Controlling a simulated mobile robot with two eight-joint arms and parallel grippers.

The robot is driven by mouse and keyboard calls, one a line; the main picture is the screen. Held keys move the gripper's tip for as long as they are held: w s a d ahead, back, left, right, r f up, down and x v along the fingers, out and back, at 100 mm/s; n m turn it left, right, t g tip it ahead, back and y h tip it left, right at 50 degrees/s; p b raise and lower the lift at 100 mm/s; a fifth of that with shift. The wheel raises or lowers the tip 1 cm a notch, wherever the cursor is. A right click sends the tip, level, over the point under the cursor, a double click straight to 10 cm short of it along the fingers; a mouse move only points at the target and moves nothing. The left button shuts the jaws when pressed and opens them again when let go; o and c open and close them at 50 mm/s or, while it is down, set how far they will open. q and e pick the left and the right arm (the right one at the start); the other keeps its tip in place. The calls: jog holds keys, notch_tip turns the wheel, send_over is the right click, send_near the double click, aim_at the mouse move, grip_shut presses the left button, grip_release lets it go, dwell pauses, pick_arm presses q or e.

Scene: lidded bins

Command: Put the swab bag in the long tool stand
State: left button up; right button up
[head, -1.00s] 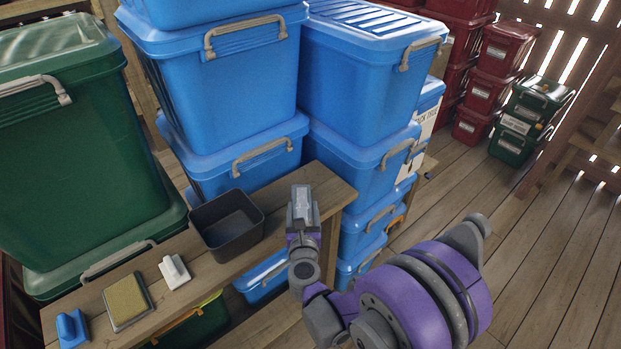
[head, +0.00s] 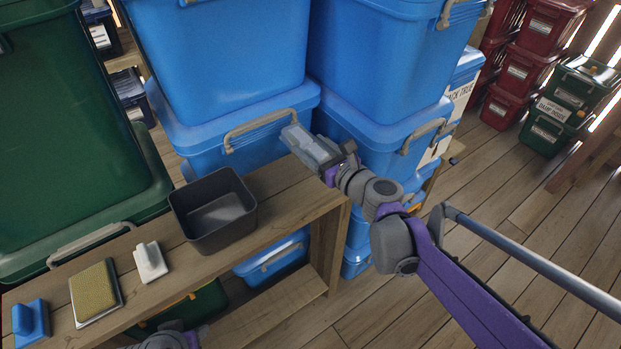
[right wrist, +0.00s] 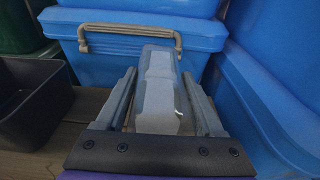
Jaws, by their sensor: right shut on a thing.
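My right gripper (head: 322,158) is shut on a pale, whitish-grey block-like packet, which I take for the swab bag (head: 303,143). It is held above the right end of the wooden bench. In the right wrist view, the bag (right wrist: 158,88) lies between the two fingers (right wrist: 158,105) and sticks out past their tips. A dark grey open-topped box (head: 213,212), likely the long tool stand, stands on the bench, left of the gripper and apart from it. Its visible inside is empty. The box also shows at the left of the right wrist view (right wrist: 30,105).
The bench (head: 285,200) also bears a white-handled tool (head: 150,262), a tan sponge pad (head: 94,292) and a blue-handled tool (head: 30,320). Stacked blue bins (head: 225,60) stand close behind and right of the held bag. A large green bin (head: 65,150) is at left.

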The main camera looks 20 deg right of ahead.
notch_tip(320, 180, down, 4)
jog(key=shift+w+f+b, duration=0.15)
jog(key=shift+b, duration=0.2)
jog(key=shift+f+b, duration=0.4)
jog(key=shift+f, duration=1.55)
jog(key=o, duration=1.4)
jog(key=shift+f, duration=0.1)
